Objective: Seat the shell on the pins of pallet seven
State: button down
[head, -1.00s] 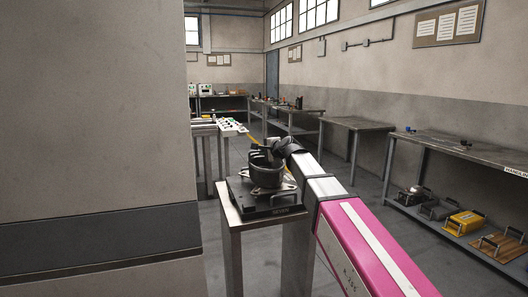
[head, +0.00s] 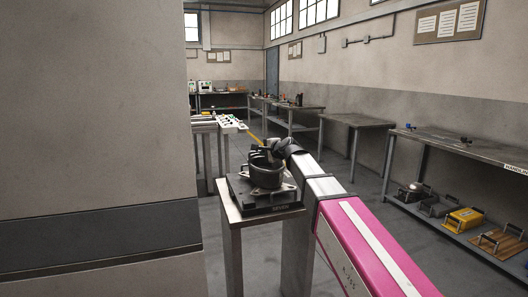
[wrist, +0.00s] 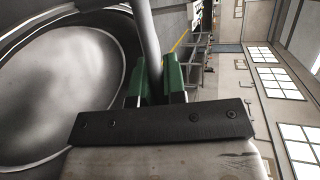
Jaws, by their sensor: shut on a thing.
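The dark round shell (head: 266,174) is upright over the pallet (head: 250,207) in the head view. Its lower edge looks close to or touching the pallet's light fittings. The pins are hidden, so I cannot tell whether they are in the shell. My gripper (head: 280,149) is at the shell's far right rim. In the wrist view my gripper (wrist: 155,88) has its green fingers closed on a grey bar-like part of the shell. The shell's open round inside (wrist: 60,95) fills the left of that view.
The pallet lies on a narrow metal stand (head: 232,222). A large pale wall block (head: 95,110) stands close on the left. A workbench (head: 465,148) with handled items on its low shelf runs along the right. Open floor (head: 375,220) lies between.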

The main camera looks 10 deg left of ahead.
jog(key=shift+f, duration=0.7)
jog(key=c, duration=1.1)
grip_release()
jog(key=shift+f, duration=0.15)
jog(key=v, duration=1)
jog(key=shift+s+d, duration=0.2)
jog(key=shift+d, duration=0.1)
